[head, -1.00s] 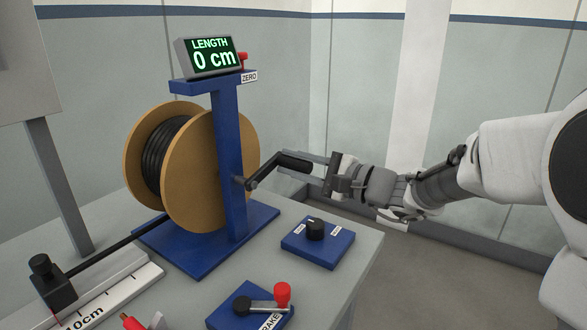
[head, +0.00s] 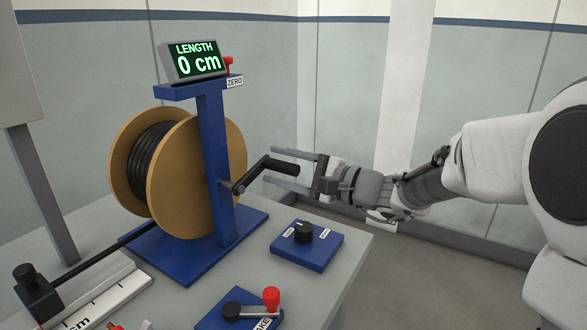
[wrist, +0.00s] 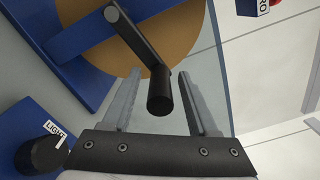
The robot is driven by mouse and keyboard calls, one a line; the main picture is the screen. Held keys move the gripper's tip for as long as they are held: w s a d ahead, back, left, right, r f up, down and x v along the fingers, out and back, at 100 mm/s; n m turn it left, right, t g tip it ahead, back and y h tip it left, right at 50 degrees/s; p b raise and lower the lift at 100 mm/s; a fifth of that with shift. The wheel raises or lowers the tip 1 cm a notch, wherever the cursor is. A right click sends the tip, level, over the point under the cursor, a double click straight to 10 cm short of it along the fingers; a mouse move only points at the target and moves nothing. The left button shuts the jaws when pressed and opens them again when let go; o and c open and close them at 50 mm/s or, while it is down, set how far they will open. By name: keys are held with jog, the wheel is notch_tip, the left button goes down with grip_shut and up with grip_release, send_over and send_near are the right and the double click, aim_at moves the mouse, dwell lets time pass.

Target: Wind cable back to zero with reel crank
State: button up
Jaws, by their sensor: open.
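The wooden cable reel (head: 185,185) with black cable (head: 150,160) stands on a blue stand (head: 215,160). My gripper (head: 292,168) is open at the handle's right end. In the wrist view, the crank handle (wrist: 160,95) lies between the two open fingers (wrist: 158,98), with a visible gap on each side. The cable runs from the reel to the lower left.
A blue box with a black knob (head: 304,234) sits on the grey table (head: 225,285). A brake lever with a red knob (head: 271,297) is near the front. A red zero button (head: 229,65) is beside the display. A black clamp (head: 38,290) and ruler (head: 100,300) are at lower left.

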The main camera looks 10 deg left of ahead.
jog(key=p+v, duration=0.2)
jog(key=v, duration=1.5)
jog(key=shift+d+p, duration=0.2)
jog(key=shift+p, duration=0.2)
jog(key=shift+s, duration=0.1)
jog(key=s+a+f+n+g+h, duration=0.2)
jog(key=s+f+n+g+h, duration=0.1)
jog(key=s, duration=0.4)
jog(key=s+a+f+n+g+h, duration=0.1)
jog(key=s+f+n+g+h, duration=0.2)
jog(key=s, duration=0.4)
jog(key=s+d+n+t+h, duration=0.4)
jog(key=s+d+t+h, duration=0.1)
jog(key=d+h, duration=0.65)
notch_tip(320, 180, up, 20)
jog(key=p, duration=2)
jog(key=shift+s+d+y, duration=0.25)
jog(key=shift+y, duration=0.2)
